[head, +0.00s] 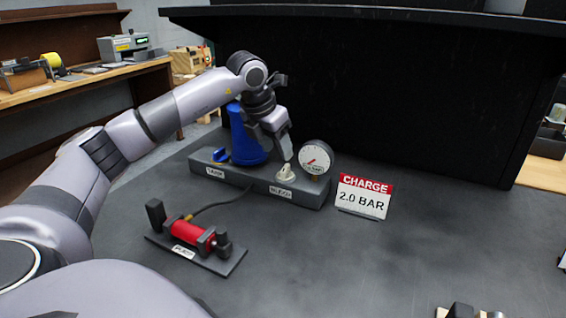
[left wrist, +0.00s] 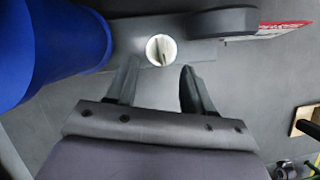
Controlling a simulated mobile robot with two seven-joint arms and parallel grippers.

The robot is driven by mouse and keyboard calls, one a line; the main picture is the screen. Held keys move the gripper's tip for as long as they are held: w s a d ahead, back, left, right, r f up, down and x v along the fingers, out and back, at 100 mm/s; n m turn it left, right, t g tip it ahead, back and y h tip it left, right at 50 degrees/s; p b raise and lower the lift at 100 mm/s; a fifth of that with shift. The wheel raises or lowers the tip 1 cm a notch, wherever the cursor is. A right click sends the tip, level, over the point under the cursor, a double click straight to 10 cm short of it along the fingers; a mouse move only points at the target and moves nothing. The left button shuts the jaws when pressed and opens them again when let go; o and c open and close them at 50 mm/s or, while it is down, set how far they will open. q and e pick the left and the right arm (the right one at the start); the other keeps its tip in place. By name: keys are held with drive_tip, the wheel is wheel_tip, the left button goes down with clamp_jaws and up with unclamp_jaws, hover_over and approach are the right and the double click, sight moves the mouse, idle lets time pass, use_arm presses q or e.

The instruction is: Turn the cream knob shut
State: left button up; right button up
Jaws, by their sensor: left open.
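The cream knob (head: 286,173) sits on top of a long grey base block (head: 251,181), near its right end. In the left wrist view the knob (left wrist: 161,50) is round with a raised grip bar, just beyond my fingertips. My left gripper (head: 284,157) comes down from above, close to the knob. In the left wrist view its two fingers (left wrist: 158,75) are spread apart with nothing between them. I cannot tell whether a fingertip touches the knob. A pressure gauge (head: 316,157) with a white dial and red needle stands right of the knob. My right gripper is not in view.
A blue cylinder (head: 246,137) stands on the block behind and left of my gripper. A red actuator (head: 192,235) lies in front, joined by a dark hose. A sign (head: 363,197) reads "CHARGE 2.0 BAR".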

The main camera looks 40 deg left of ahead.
sight(285, 167)
use_arm(q)
drive_tip(key=x, duration=0.6)
drive_tip(key=shift+w+d, duration=0.1)
drive_tip(key=shift+w, duration=0.05)
drive_tip(key=shift+c, duration=0.3)
